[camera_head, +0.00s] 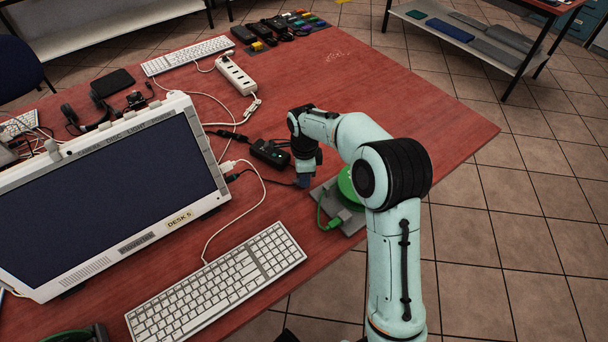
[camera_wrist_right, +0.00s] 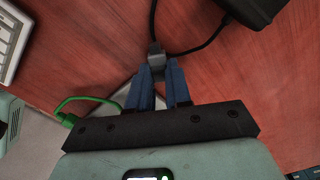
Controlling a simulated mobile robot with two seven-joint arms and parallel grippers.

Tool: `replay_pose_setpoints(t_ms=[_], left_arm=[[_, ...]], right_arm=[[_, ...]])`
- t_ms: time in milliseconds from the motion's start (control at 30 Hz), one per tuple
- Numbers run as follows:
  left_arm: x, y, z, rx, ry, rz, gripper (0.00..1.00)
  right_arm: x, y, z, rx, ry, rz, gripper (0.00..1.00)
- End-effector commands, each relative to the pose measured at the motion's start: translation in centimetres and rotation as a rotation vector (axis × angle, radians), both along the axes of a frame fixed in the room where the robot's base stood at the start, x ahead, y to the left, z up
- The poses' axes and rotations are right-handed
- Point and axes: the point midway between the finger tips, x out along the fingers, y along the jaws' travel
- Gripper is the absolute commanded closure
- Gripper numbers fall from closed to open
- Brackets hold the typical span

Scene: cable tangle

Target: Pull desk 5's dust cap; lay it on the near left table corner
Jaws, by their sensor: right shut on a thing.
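The desk 5 monitor (camera_head: 115,190), a white-framed screen labelled "DESK 5", stands on the red table (camera_head: 420,105) at left. My right gripper (camera_head: 303,181) is low over the table, right of the monitor. In the right wrist view its blue fingers (camera_wrist_right: 159,80) are shut on a small dark grey piece (camera_wrist_right: 156,60) where black cables meet. I cannot tell whether this piece is the dust cap or a plug wearing it. My left gripper is not in view. The table's near left corner is out of view.
A black adapter box (camera_head: 270,153) lies beside the right gripper. A grey plate (camera_head: 352,224) with a green disc and a green cable plug (camera_head: 336,221) is close by. A white keyboard (camera_head: 218,285) lies in front. A power strip (camera_head: 236,75) lies behind. The table's far right is clear.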

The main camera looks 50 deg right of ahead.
Motion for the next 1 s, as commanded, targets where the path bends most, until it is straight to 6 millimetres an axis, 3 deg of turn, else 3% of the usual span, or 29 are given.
replay_pose_setpoints(t_ms=[33, 67, 100, 133, 567, 767, 1000], left_arm=[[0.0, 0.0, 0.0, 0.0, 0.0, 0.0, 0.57], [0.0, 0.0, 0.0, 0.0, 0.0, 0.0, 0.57], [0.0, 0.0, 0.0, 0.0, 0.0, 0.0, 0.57], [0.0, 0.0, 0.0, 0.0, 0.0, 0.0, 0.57], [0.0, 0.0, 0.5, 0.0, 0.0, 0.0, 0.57], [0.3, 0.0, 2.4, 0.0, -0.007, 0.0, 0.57], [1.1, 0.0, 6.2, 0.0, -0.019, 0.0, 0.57]], right_arm=[[0.0, 0.0, 0.0, 0.0, 0.0, 0.0, 1.0], [0.0, 0.0, 0.0, 0.0, 0.0, 0.0, 0.72], [0.0, 0.0, 0.0, 0.0, 0.0, 0.0, 0.59], [0.0, 0.0, 0.0, 0.0, 0.0, 0.0, 0.52], [0.0, 0.0, 0.6, 0.0, 0.0, 0.0, 0.52], [0.1, 0.0, 2.8, -0.001, -0.002, 0.001, 0.52], [0.1, 0.0, 7.2, -0.001, -0.004, 0.001, 0.52]])
